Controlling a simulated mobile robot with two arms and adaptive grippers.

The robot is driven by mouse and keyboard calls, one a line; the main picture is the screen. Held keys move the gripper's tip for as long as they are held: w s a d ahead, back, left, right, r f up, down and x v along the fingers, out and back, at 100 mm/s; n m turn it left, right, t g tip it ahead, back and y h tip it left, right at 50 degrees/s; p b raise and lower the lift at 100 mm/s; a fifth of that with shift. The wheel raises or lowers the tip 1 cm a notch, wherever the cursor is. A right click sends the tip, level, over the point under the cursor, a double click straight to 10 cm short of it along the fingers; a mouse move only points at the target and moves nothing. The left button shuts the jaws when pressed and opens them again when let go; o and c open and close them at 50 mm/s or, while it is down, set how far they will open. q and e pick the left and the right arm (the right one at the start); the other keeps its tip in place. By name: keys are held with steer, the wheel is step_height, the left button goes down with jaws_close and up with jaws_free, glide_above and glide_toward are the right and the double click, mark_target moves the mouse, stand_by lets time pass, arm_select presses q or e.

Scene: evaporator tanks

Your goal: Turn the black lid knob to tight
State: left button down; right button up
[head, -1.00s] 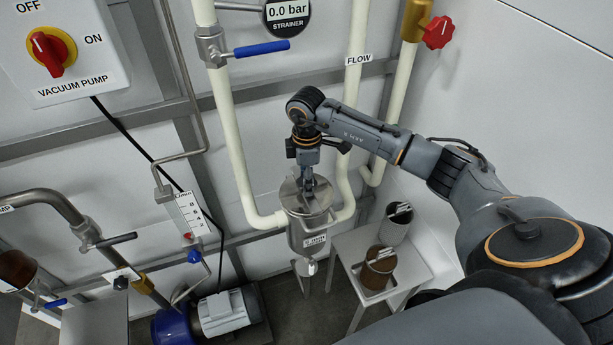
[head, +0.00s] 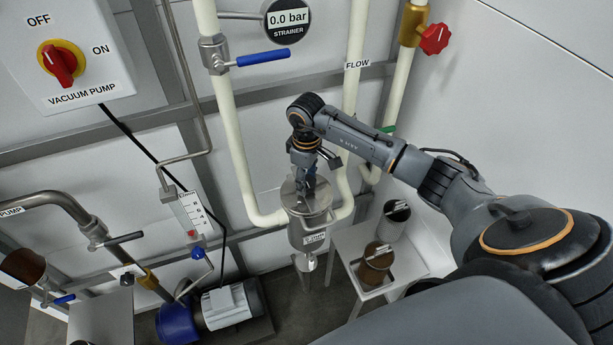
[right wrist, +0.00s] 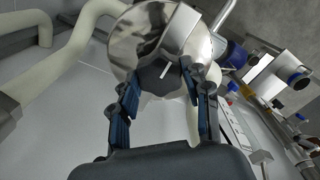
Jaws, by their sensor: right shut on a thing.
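The black lid knob (right wrist: 158,77) with a white pointer line sits in the middle of the shiny round lid (right wrist: 128,42) in the right wrist view. My right gripper (right wrist: 162,90) has its blue-padded fingers on both sides of the knob and is shut on it. In the head view the steel strainer vessel (head: 309,236) stands upright between cream pipes, and my right gripper (head: 307,188) reaches down onto its lid (head: 291,193). The knob is hidden there by the gripper. Tight or loose marks cannot be read. My left gripper is not in view.
A gauge (head: 288,17) reads 0.0 bar above. A blue-handled valve (head: 262,58) and cream pipes flank the vessel. A small table (head: 345,241) with two canisters stands to its right. The vacuum pump switch (head: 60,62) is at upper left.

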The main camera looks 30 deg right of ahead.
mark_target(307, 181)
stand_by(0.3)
steer(key=o, duration=1.1)
steer(key=shift+o, duration=0.2)
steer(key=shift+r, duration=0.1)
step_height(307, 181, up, 12)
